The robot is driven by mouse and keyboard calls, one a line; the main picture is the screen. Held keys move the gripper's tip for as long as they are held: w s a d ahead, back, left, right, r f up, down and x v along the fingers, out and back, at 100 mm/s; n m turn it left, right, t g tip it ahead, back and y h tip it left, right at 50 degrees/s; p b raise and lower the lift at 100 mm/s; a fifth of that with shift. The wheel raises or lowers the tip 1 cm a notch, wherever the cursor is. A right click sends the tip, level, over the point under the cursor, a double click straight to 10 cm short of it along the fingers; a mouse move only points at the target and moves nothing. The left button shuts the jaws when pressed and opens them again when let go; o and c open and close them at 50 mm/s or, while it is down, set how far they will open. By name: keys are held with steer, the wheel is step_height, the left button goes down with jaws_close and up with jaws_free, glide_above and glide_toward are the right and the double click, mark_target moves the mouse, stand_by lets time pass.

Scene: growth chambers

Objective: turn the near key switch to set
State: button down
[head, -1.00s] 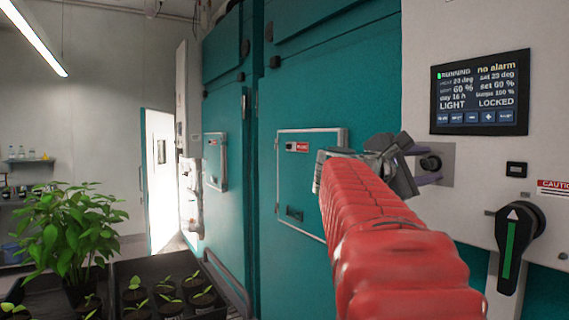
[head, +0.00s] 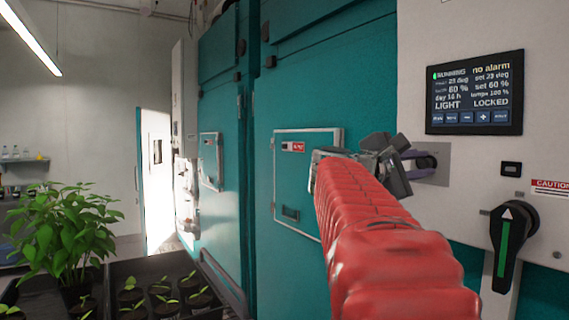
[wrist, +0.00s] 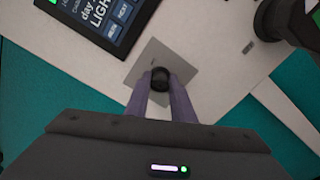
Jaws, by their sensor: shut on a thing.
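The near key switch (wrist: 160,76) is a small dark round knob on a grey square plate (wrist: 150,56) below the display. In the wrist view my gripper (wrist: 160,88) has its two purple-grey fingers closed on either side of the knob. In the head view the gripper (head: 425,165) reaches the switch plate from the left, and the fingers partly cover the knob. The knob's set marking cannot be read. The display (head: 475,92) reads RUNNING, no alarm, LIGHT and LOCKED.
A black rotary handle (head: 512,235) with a green stripe sticks out to the right of the switch. A small black socket (head: 511,169) sits above it. Teal chamber doors (head: 285,110) stand to the left. A leafy plant (head: 70,235) and a seedling tray (head: 215,305) are at lower left.

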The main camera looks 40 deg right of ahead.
steer(key=m, duration=0.6)
steer(key=shift+f, duration=0.2)
steer(key=m, duration=0.5)
steer(key=shift+d+f, duration=0.1)
steer(key=shift+f, duration=0.05)
steer(key=shift+m, duration=0.3)
steer(key=c, duration=1.5)
jaws_free()
steer(key=shift+w+a, duration=0.1)
steer(key=shift+a, duration=0.45)
steer(key=shift+w+a, duration=0.35)
steer(key=shift+a, duration=1.75)
steer(key=shift+w+a, duration=0.3)
steer(key=shift+a, duration=1.8)
steer(key=shift+w+a, duration=0.35)
steer(key=shift+a, duration=1.75)
